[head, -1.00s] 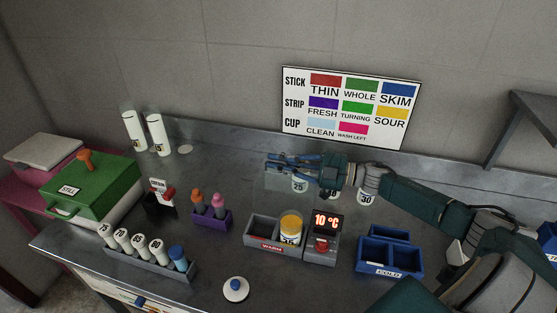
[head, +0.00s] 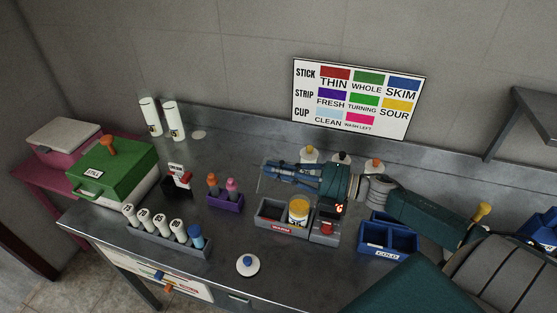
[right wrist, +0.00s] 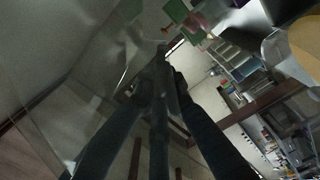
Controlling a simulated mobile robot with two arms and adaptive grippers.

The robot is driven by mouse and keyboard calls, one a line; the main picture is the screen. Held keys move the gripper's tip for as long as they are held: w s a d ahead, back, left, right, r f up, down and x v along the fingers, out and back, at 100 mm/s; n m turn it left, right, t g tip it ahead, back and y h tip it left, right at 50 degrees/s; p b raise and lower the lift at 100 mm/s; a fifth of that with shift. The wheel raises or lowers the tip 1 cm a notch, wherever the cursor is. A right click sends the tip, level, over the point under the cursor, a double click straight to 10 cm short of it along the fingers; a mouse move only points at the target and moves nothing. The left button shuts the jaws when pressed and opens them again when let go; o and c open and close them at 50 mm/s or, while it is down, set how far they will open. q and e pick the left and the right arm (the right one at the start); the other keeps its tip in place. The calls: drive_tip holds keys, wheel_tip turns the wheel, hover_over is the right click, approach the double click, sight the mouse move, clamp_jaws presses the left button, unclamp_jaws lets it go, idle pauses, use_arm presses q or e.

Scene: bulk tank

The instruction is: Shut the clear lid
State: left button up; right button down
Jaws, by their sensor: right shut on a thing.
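The grey warm box (head: 268,224) stands on the steel counter, with a yellow-topped cup (head: 299,208) in its right compartment. The clear lid (head: 264,180) shows as a faint see-through sheet, raised over the back of the box. Its exact tilt is hard to tell. My right gripper (head: 274,170) is at the lid, with its fingers pointing left and shut on it. The gripper and wrist hide part of the lid and most of the display. In the right wrist view the see-through sheet (right wrist: 70,90) spreads over the left side, beside the dark fingers. My left gripper is not in view.
A blue cold box (head: 385,252) stands right of the warm box. A purple holder (head: 226,203) and a rack of white tubes (head: 150,233) stand left. A white round lid (head: 247,266) lies in front. Several bottles (head: 309,154) stand behind my right gripper.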

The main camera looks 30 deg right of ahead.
drive_tip(key=s+a+f+n+b, duration=0.4)
drive_tip(key=s+a+f+n, duration=0.2)
drive_tip(key=a+f, duration=0.1)
drive_tip(key=shift+s+a+n, duration=0.25)
drive_tip(key=shift+a+n, duration=0.05)
drive_tip(key=shift+n, duration=0.1)
drive_tip(key=shift+s+f, duration=0.1)
drive_tip(key=shift+f, duration=0.15)
idle(0.3)
drive_tip(key=c, duration=1.9)
unclamp_jaws()
drive_tip(key=shift+c, duration=0.2)
drive_tip(key=shift+o, duration=0.5)
drive_tip(key=shift+d+r, duration=0.1)
drive_tip(key=v, duration=0.7)
drive_tip(key=shift+d+r, duration=0.1)
